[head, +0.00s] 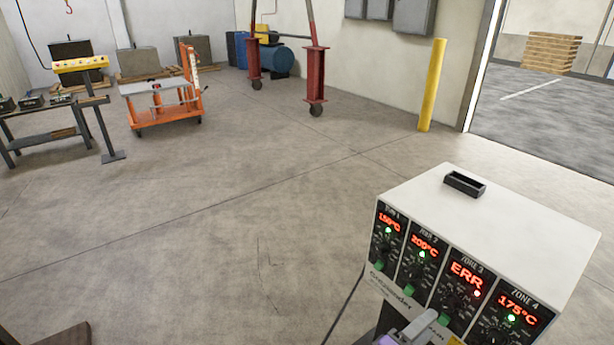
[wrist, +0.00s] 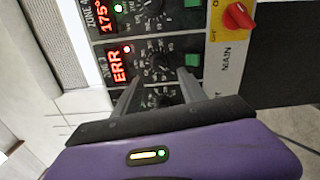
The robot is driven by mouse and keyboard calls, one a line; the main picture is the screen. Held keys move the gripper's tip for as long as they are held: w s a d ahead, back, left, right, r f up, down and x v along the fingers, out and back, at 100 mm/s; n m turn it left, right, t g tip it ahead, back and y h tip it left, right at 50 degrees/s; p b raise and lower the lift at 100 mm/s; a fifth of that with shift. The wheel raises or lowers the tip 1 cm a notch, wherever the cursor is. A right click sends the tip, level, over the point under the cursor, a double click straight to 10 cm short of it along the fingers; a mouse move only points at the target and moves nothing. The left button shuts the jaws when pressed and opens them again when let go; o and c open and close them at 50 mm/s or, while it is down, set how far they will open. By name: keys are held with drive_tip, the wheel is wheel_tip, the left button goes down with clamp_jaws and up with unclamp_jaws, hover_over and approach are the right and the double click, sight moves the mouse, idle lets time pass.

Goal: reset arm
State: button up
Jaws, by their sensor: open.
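A white temperature controller box (head: 520,215) stands at the right in the head view. Its front has several zone panels. Zones 1, 2 and 4 read 150°C, 200°C and 175°C with green lights. The zone 3 display (head: 467,275) reads ERR with a red light; it also shows in the wrist view (wrist: 118,66). My purple gripper (head: 425,325) is at the lower front of the box. In the wrist view my gripper (wrist: 157,88) is open, its two grey fingers pointing at the panels and partly hiding the one below zone 3. Nothing is seen between them.
A red main switch (wrist: 238,16) on a yellow plate sits beside the panels. A small black tray (head: 465,183) lies on the box top. The floor left of the box is clear. An orange lift cart (head: 165,100), a workbench (head: 45,120) and a yellow post (head: 432,85) stand farther back.

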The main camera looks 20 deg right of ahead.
drive_tip(key=w+a+f+n+t+y, duration=0.2)
drive_tip(key=w+a+f+t+y, duration=0.2)
drive_tip(key=w+a+y, duration=0.15)
drive_tip(key=s+a+t+y+p, duration=0.2)
drive_tip(key=s+a+t+y, duration=0.1)
drive_tip(key=s+a+y, duration=0.5)
drive_tip(key=s+r+m+y+p, duration=0.1)
drive_tip(key=s+r+m, duration=0.2)
drive_tip(key=s+r, duration=0.6)
drive_tip(key=s+a+r+m+t+y+p, duration=0.1)
drive_tip(key=s+r+m, duration=0.3)
drive_tip(key=s+r, duration=0.5)
drive_tip(key=shift+s+a+r+t+y+p, duration=0.3)
drive_tip(key=shift+s+y+p, duration=0.4)
drive_tip(key=shift+s, duration=3.45)
